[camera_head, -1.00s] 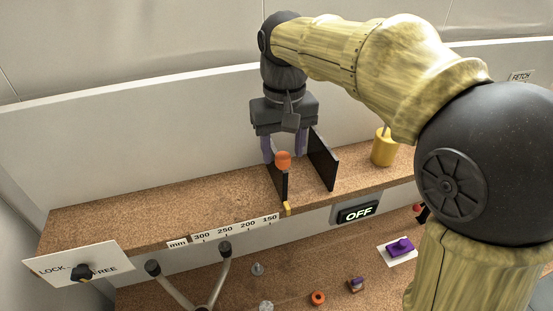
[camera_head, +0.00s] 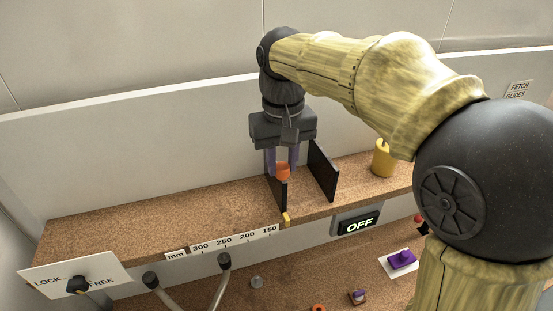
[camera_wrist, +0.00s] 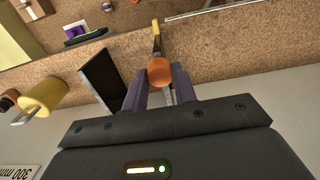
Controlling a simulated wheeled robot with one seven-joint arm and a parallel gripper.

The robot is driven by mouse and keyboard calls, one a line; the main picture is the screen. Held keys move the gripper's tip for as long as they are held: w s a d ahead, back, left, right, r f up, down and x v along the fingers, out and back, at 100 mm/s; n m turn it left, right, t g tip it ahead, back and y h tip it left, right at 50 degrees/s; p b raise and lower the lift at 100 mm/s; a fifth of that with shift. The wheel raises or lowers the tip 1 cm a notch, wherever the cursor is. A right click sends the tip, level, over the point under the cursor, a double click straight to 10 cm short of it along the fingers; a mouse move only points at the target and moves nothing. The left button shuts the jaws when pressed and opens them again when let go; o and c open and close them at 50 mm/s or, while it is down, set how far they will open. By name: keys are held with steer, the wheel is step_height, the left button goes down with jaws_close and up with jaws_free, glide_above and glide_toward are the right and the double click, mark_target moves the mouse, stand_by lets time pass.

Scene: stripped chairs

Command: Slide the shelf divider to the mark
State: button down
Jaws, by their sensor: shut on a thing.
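The shelf divider (camera_head: 281,193) is a thin dark upright panel on the cork shelf, with an orange knob (camera_head: 283,171) on top. A yellow pointer (camera_head: 286,218) at its front foot is just right of the 150 label on the white mm scale (camera_head: 222,243). My gripper (camera_head: 282,167) points down with its purple fingers shut on the knob. In the wrist view the knob (camera_wrist: 160,72) sits between the fingertips, and the pointer (camera_wrist: 156,35) shows beyond it. Much of the divider is hidden there. I cannot make out a separate target mark.
A second dark panel (camera_head: 322,171) stands right of the divider, with a yellow cylinder (camera_head: 382,158) beyond it. A LOCK/FREE plate with a black knob (camera_head: 78,285) is at the shelf's left end. An OFF display (camera_head: 358,222) is on the front. The shelf left of the divider is clear.

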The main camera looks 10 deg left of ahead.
steer(key=s+a+p, duration=0.3)
steer(key=s+a, duration=0.2)
steer(key=a, duration=0.3)
steer(key=s+a+p, duration=0.3)
steer(key=s+a, duration=0.1)
steer(key=a, duration=0.4)
steer(key=shift+s, duration=0.4)
stand_by(5.8)
steer(key=c, duration=0.8)
jaws_free()
